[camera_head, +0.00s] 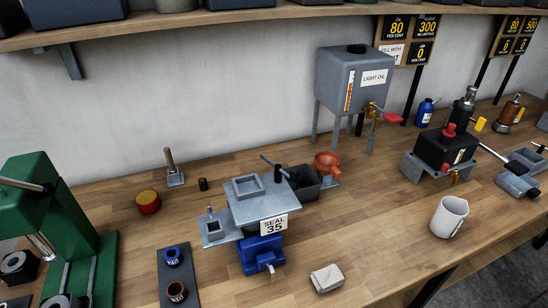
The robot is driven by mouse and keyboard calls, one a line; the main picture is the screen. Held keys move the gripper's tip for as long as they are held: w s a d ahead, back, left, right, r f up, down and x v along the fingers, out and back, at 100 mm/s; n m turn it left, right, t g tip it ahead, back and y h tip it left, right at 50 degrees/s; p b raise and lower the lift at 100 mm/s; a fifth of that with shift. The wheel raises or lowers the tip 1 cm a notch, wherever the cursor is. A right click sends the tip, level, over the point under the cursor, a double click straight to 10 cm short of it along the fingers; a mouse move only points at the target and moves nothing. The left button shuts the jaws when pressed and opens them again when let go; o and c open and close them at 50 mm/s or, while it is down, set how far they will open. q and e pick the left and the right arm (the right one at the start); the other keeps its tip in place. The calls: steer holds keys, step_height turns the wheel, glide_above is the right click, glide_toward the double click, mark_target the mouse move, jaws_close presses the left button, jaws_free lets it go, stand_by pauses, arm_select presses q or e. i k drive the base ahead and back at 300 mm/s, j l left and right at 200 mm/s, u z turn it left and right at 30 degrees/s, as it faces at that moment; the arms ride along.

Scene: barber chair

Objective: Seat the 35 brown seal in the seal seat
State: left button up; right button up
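A small brown ring-shaped seal (176,291) lies at the near end of a narrow dark tray (168,274) at the lower left. A blue ring-shaped seal (173,254) lies behind it on the same tray. A grey metal fixture (247,209) with a raised square frame on top stands above a blue vise (262,251) in the middle. A white sign (274,225) on its front reads SEAL 35. A smaller grey block with a square recess (212,230) is at its left end. I cannot tell which part is the seal seat. Neither gripper is visible.
A green press (50,225) stands at left. The bench front centre is mostly clear.

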mark_target(264, 203)
steer(key=k+u, duration=0.35)
steer(key=k, duration=0.2)
steer(key=k+j+u, duration=0.1)
steer(key=k+u, duration=0.2)
steer(key=k, duration=0.25)
